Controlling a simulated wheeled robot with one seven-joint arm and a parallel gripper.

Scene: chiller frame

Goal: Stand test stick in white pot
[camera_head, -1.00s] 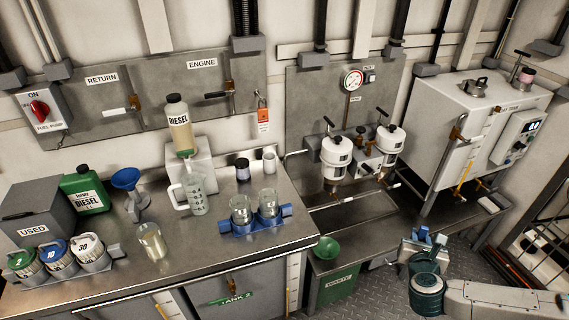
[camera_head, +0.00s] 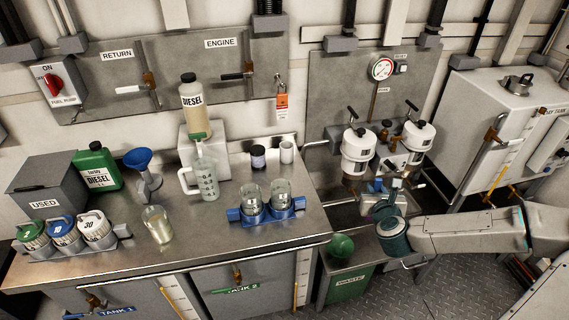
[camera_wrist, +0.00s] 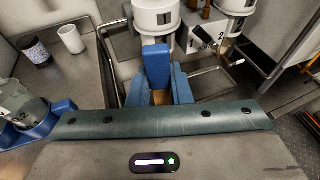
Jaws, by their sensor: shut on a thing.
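The white pot (camera_head: 287,151) is a small open cup at the back right corner of the steel bench, beside a dark-lidded jar. It also shows at upper left in the wrist view (camera_wrist: 71,39). My gripper (camera_head: 382,188) is right of the bench, in front of the white filter housings, apart from the pot. In the wrist view my gripper (camera_wrist: 157,90) is shut, with an upright blue piece (camera_wrist: 157,63) between its blue fingers. I take this piece for the test stick; its lower part is hidden.
The dark-lidded jar (camera_head: 258,157) stands just left of the pot. A blue holder (camera_head: 235,215) with two glass jars is in front of it. The filter housings (camera_head: 357,150) are close behind my gripper.

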